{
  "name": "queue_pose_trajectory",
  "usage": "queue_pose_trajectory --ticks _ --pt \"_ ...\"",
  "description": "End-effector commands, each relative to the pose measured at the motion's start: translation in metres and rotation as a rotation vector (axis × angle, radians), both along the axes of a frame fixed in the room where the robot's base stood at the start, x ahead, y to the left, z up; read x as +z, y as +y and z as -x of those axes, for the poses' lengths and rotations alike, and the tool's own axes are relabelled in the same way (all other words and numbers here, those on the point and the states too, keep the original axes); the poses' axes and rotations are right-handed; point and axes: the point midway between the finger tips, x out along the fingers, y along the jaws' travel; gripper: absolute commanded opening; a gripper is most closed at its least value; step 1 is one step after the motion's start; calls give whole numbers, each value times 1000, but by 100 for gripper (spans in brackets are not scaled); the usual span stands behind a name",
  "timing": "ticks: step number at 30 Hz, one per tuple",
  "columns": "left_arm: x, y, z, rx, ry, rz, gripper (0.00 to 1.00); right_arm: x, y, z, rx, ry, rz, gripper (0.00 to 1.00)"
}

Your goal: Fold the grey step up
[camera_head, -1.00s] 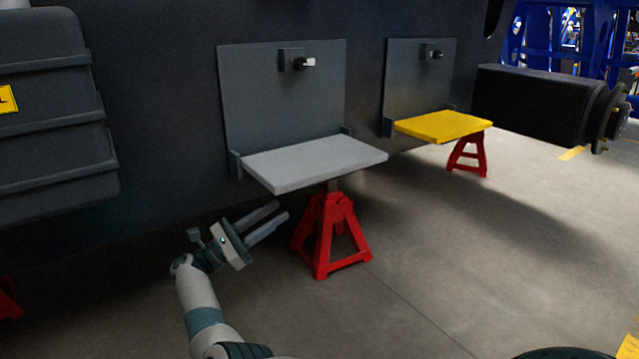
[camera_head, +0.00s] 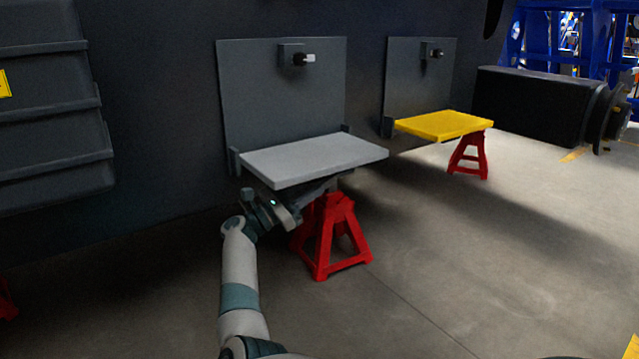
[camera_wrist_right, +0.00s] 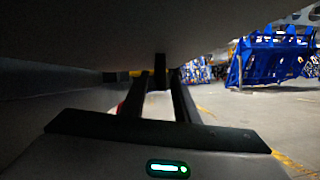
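The grey step (camera_head: 313,159) is a flat, level plate standing out from the lower edge of a dark backing plate (camera_head: 280,95). A latch (camera_head: 298,57) with a light-tipped knob is on the upper part of the backing plate. My right gripper (camera_head: 318,187) is under the grey step, its fingers shaded and partly hidden by it. In the right wrist view the step's dark underside (camera_wrist_right: 130,35) fills the top, above the fingers. The two fingers are apart; a dark upright part shows between them. I cannot tell whether they touch the step. My left gripper is not in view.
A red stand (camera_head: 330,235) is just right of my right gripper, below the step. A yellow step (camera_head: 445,125) with its own latch (camera_head: 432,53) and red stand (camera_head: 467,157) is farther right. The floor (camera_head: 480,260) in front is clear.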

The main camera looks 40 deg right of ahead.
Motion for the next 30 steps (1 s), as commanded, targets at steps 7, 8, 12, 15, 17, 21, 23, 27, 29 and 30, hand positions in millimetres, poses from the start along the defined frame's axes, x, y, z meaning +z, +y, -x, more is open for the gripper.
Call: queue_pose_trajectory --ticks 7,8,12,15,17,21,23,27,29,30 --pt "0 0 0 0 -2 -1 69 1 -2 0 0 0 0 28" --pt "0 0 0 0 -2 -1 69 1 -2 0 0 0 0 28" --pt "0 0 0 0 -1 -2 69 1 -1 0 0 0 0 4" --pt "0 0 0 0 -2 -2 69 1 -1 0 0 0 0 0" --pt "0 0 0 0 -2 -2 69 1 -1 0 0 0 0 0" --pt "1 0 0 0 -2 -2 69 1 -3 1 0 3 0 0" --pt "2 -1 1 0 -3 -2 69 3 -4 1 -1 8 0 0" --pt "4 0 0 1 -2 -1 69 5 -10 1 -1 22 -2 0" --pt "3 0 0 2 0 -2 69 6 -11 1 -1 26 -1 0" --pt "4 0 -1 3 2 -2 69 6 -11 1 -1 28 -1 0"
